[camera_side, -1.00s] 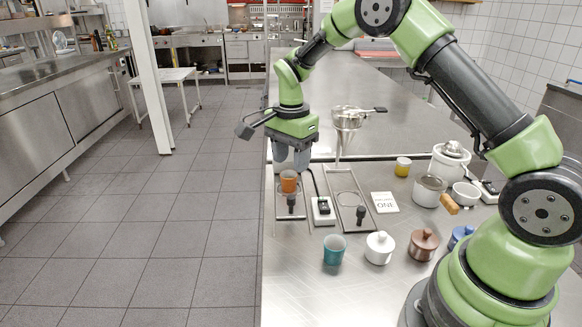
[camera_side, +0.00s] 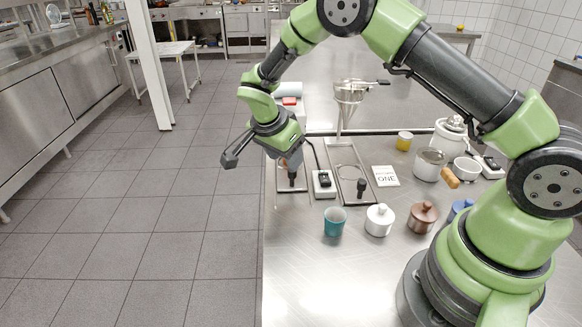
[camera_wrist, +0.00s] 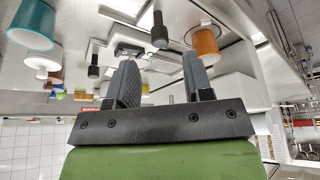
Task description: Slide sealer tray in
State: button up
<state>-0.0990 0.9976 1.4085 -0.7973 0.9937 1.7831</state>
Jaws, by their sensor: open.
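The sealer tray (camera_side: 284,187) is a flat metal plate at the left edge of the steel counter. A black upright knob (camera_side: 292,181) stands at its front. An orange cup stands on the tray; it is mostly hidden behind my gripper in the side view but shows clearly in the wrist view (camera_wrist: 206,42). My gripper (camera_side: 291,162) is open, tilted down over the tray. In the wrist view the black knob (camera_wrist: 160,31) lies ahead of the gap between my fingers (camera_wrist: 160,62), with no visible contact. The sealer (camera_side: 290,101), partly hidden, stands behind my gripper.
A white switch box (camera_side: 323,184) and a second metal frame (camera_side: 349,174) with its own black knob (camera_side: 361,187) sit close to the right. A funnel stand (camera_side: 350,95) rises behind. A teal cup (camera_side: 335,222) and lidded pots stand in front.

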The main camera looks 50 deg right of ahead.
jog(key=x, duration=0.5)
